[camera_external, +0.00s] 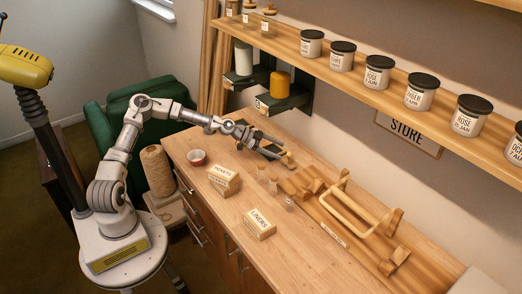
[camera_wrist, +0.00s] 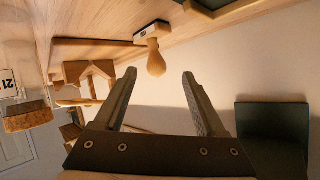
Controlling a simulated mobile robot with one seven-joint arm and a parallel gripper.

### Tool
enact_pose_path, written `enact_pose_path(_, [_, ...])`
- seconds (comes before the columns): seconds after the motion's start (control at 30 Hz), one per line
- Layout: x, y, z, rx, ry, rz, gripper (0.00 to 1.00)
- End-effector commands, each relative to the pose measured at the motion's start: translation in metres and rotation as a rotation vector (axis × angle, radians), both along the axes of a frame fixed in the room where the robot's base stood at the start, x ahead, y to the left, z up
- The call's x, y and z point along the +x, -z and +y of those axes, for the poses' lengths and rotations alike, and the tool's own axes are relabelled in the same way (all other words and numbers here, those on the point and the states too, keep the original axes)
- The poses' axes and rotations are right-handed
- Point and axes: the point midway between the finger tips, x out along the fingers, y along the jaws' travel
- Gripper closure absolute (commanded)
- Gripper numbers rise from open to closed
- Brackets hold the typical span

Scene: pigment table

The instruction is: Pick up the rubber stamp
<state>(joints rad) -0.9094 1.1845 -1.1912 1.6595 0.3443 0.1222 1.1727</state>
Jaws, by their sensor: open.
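The rubber stamp (camera_wrist: 154,48) has a rounded wooden handle and a pale labelled base. In the wrist view it is at the top centre, on the wooden table, beyond and roughly between my fingertips. In the external view the stamp (camera_external: 287,161) is small, near the back of the table, just past my gripper. My gripper (camera_wrist: 160,75) is open and empty, with both dark fingers spread. In the external view my gripper (camera_external: 272,142) hangs over the back of the table, close to the stamp and apparently not touching it.
A dark pad or tray (camera_external: 270,152) lies beside the stamp. A jar shelf (camera_external: 385,88) runs above.

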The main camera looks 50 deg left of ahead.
Motion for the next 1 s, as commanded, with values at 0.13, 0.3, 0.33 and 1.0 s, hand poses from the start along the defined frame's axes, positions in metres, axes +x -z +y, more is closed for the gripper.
enact_pose_path(0.13, [0.018, 0.012, -0.017, 0.0, 0.002, 0.001, 0.27])
enact_pose_path(0.3, [0.028, 0.019, -0.025, -0.001, 0.0, 0.001, 0.27])
enact_pose_path(0.33, [0.029, 0.019, -0.025, 0.0, 0.001, 0.0, 0.27])
enact_pose_path(1.0, [0.063, 0.041, -0.061, 0.001, 0.001, 0.001, 0.27])
